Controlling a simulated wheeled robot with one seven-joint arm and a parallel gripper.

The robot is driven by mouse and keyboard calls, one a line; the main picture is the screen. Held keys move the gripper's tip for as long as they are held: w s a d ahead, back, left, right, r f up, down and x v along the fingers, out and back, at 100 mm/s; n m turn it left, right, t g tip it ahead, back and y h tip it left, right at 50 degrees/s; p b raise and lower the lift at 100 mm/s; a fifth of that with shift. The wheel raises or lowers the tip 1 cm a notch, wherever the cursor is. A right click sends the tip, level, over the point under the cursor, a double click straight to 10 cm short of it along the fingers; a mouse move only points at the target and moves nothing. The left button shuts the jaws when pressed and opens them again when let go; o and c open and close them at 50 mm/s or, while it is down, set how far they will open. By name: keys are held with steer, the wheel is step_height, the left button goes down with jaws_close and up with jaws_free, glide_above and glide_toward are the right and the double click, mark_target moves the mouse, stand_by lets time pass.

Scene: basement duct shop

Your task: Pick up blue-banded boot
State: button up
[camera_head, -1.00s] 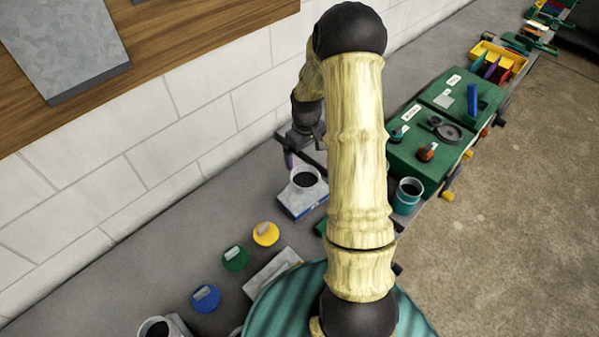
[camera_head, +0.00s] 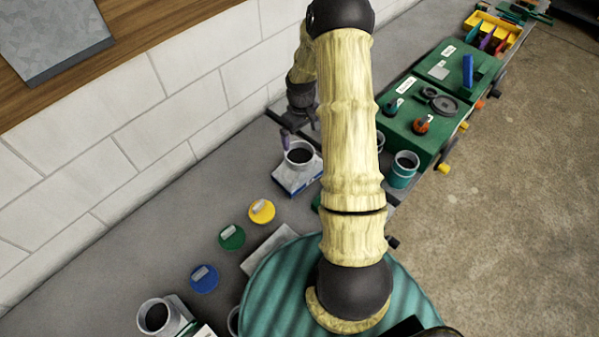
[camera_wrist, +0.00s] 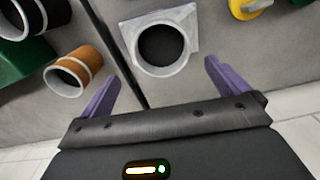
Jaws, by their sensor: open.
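A grey boot with a round open collar on a square base (camera_head: 300,178) stands on the grey bench in the head view. A blue strip shows on its base's front side; I take it as the blue-banded boot. In the head view my gripper (camera_head: 299,134) is at the boot, partly hidden by my arm. Whether a finger touches the boot cannot be told.
Yellow (camera_head: 261,211), green (camera_head: 231,237) and blue (camera_head: 204,278) knobbed discs lie nearer on the bench. Another boot (camera_head: 156,316) stands at the lower left. A teal-banded can (camera_head: 403,170) and green boxes (camera_head: 425,120) are right.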

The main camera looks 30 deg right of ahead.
steer(key=b, duration=0.3)
glide_above(300, 158)
step_height(300, 158, down, 6)
steer(key=shift+r, duration=0.1)
steer(key=shift+f, duration=0.35)
steer(key=shift+s, duration=0.15)
steer(key=shift+d, duration=0.1)
steer(key=shift+s+f+b, duration=0.1)
steer(key=shift+f+b, duration=0.4)
steer(key=shift+b, duration=0.1)
steer(key=f+b, duration=0.1)
steer(key=f, duration=0.2)
steer(key=f+b, duration=0.1)
steer(key=shift+w+a+f+b, duration=0.2)
steer(key=shift+w+b, duration=0.05)
steer(key=shift+b, duration=0.1)
steer(key=shift+r, duration=0.1)
